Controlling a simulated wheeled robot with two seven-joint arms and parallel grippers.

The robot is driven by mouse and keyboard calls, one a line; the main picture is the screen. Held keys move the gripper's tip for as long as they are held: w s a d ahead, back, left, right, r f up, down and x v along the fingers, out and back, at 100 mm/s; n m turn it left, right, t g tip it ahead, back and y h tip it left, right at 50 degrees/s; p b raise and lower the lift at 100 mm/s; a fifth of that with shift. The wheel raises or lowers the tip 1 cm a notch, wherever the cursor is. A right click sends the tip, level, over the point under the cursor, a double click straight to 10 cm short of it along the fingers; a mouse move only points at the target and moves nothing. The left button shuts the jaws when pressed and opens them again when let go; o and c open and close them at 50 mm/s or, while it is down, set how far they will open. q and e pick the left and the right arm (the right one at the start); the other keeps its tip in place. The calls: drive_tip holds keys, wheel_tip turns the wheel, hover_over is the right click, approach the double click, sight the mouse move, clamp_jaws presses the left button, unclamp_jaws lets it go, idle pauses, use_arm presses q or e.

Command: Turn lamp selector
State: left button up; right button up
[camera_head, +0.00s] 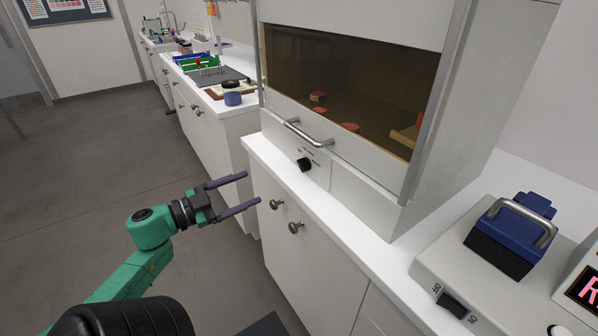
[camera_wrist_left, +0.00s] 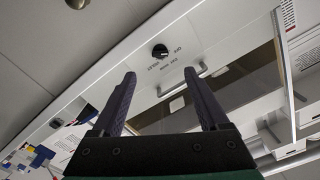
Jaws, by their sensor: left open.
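The lamp selector is a black knob (camera_head: 305,164) on the white front panel of the hood, below the bar handle. In the left wrist view the knob (camera_wrist_left: 160,51) shows above and between the fingertips, with small lettering around it. My left gripper (camera_head: 250,192) is open and empty, with its dark fingers apart. In the head view it is left of the knob and lower, in front of the cabinet doors, apart from the knob. It also shows in the left wrist view (camera_wrist_left: 160,74). My right gripper is not in view.
A device with a blue block (camera_head: 512,230) stands at right. The floor at left is clear.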

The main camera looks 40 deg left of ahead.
sight(294, 181)
use_arm(q)
drive_tip(key=x, duration=1.4)
drive_tip(key=shift+d+r, duration=0.25)
drive_tip(key=shift+r, duration=0.1)
drive_tip(key=shift+s, duration=0.1)
drive_tip(key=shift+c, duration=0.6)
clamp_jaws()
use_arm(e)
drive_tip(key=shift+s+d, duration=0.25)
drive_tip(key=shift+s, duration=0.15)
